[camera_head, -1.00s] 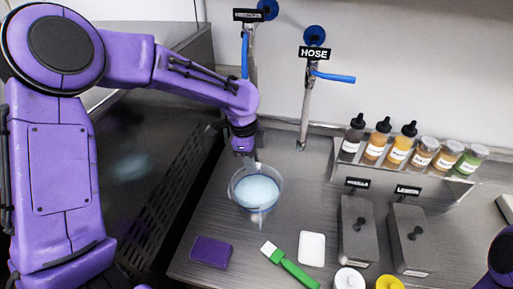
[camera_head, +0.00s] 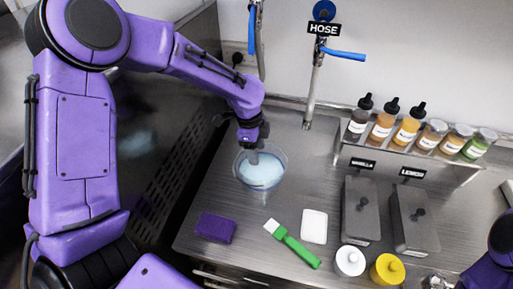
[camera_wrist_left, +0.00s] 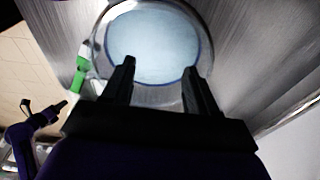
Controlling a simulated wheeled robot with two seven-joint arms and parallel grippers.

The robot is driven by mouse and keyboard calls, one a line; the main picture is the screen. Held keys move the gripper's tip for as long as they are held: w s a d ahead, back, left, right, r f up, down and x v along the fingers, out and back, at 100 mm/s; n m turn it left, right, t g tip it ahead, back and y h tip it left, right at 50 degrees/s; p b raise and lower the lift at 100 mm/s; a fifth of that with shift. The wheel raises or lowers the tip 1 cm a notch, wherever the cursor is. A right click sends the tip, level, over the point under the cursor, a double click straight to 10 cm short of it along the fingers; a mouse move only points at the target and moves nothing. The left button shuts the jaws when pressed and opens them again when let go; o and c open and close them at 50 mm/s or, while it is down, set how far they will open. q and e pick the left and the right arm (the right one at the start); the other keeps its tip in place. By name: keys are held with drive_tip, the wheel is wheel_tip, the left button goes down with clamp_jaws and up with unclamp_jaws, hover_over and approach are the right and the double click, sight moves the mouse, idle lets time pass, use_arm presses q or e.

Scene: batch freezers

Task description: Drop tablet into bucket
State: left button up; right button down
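The bucket (camera_head: 283,159) is a clear round container with pale blue liquid, standing on the steel counter. Its rim also shows in the left wrist view (camera_wrist_left: 207,45). My left gripper (camera_head: 254,157) is over the back part of the bucket, pointing down. In the left wrist view its two dark fingers (camera_wrist_left: 160,66) are apart, with nothing visible between them. I see no tablet that I can make out for sure, in the gripper or in the liquid. My right arm (camera_head: 492,262) shows at the lower right edge; its finger state is unclear.
In front of the bucket lie a purple sponge (camera_head: 216,228), a green-handled brush (camera_head: 296,248) and a white square block (camera_head: 314,226). Grey lidded bins (camera_head: 413,219), a bottle rack (camera_head: 405,159) and white and yellow round containers (camera_head: 387,270) stand right. A hose tap (camera_head: 316,75) hangs behind.

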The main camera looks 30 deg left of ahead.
use_arm(q)
wheel_tip(320, 180, up, 10)
drive_tip(key=a+b, duration=0.1)
drive_tip(key=b, duration=0.1)
drive_tip(key=shift+s+a+r, duration=0.15)
drive_tip(key=shift+a+r, duration=0.05)
drive_tip(key=shift+a, duration=0.1)
wheel_tip(320, 180, down, 9)
drive_tip(key=d+p, duration=0.2)
drive_tip(key=r, duration=0.4)
drive_tip(key=shift+a+r, duration=0.2)
drive_tip(key=shift+r, duration=0.1)
